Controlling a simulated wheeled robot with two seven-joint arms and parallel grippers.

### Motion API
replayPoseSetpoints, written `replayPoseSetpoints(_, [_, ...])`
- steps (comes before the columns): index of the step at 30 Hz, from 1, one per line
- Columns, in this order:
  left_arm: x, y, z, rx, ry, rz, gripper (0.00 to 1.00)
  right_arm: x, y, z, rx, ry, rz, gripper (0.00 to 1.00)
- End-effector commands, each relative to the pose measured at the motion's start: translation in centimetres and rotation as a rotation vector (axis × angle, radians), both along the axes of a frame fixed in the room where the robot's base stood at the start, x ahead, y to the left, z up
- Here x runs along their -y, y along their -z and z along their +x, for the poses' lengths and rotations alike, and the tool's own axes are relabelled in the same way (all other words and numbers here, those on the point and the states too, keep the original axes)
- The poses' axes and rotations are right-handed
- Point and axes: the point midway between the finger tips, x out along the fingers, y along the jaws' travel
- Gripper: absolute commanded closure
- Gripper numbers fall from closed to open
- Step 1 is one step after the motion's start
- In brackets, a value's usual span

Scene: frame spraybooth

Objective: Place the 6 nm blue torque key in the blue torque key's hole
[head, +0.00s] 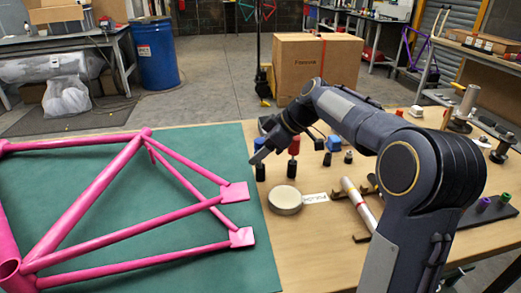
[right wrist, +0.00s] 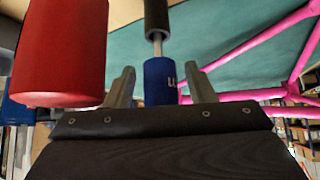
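The blue torque key (head: 258,143) stands upright over a black cylinder (head: 260,173) near the right edge of the green mat. I cannot see a hole or how deep the shaft sits. My right gripper (right wrist: 160,88) is open, its fingers apart on either side of the handle, with gaps visible. In the head view the right gripper (head: 262,156) is at the key. My left gripper is not in view.
A red-handled key (head: 293,145) stands close right of the blue one and looms large in the wrist view (right wrist: 60,50). A pink frame (head: 130,205) lies left on the mat.

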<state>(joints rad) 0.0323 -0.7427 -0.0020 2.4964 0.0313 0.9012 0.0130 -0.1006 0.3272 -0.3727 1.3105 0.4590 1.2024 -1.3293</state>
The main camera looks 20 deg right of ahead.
Motion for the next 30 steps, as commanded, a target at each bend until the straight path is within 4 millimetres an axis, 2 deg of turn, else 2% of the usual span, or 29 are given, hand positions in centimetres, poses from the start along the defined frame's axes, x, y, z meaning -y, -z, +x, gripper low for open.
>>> replayPoseSetpoints(5, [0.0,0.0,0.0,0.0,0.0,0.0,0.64,0.0,-0.1,0.0,0.0,0.0,0.0,0.5])
replayPoseSetpoints(10, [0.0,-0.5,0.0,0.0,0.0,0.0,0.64,0.4,-1.1,-0.2,0.002,0.001,0.001,0.5])
replayPoseSetpoints(22, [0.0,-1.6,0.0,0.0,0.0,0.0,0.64,4.6,-7.4,-3.4,0.002,0.003,0.0,0.5])
replayPoseSetpoints(30, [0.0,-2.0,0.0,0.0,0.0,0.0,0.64,6.1,-9.4,-4.6,0.0,0.0,0.0,0.5])
